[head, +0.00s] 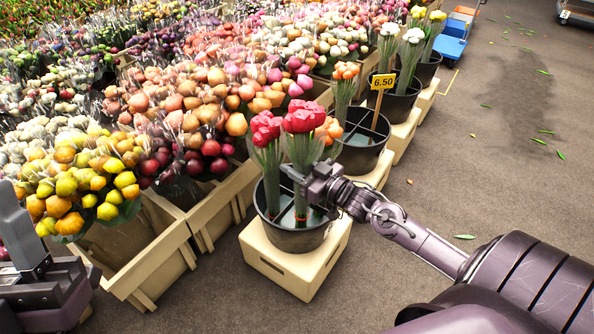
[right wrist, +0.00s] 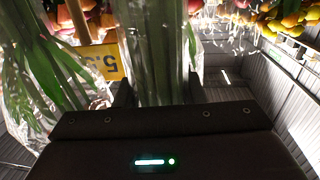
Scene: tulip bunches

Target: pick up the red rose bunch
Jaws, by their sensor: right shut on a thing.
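Two red rose bunches with wrapped green stems stand in a black bucket (head: 292,238) in the head view. My right gripper (head: 300,178) is shut on the stems of the right red rose bunch (head: 303,118), below its heads. The other red bunch (head: 265,130) stands just left of it. In the right wrist view the held stems (right wrist: 155,50) run between my two fingers; the heads are out of that view. The stem bottoms are partly hidden by the bucket and gripper. My left gripper (head: 22,240) shows only in part at the left edge, and its opening cannot be judged.
The bucket stands on a pale wooden crate (head: 290,270). Wooden bins (head: 150,255) full of bunches fill the left. Grey floor (head: 480,170) is open at right.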

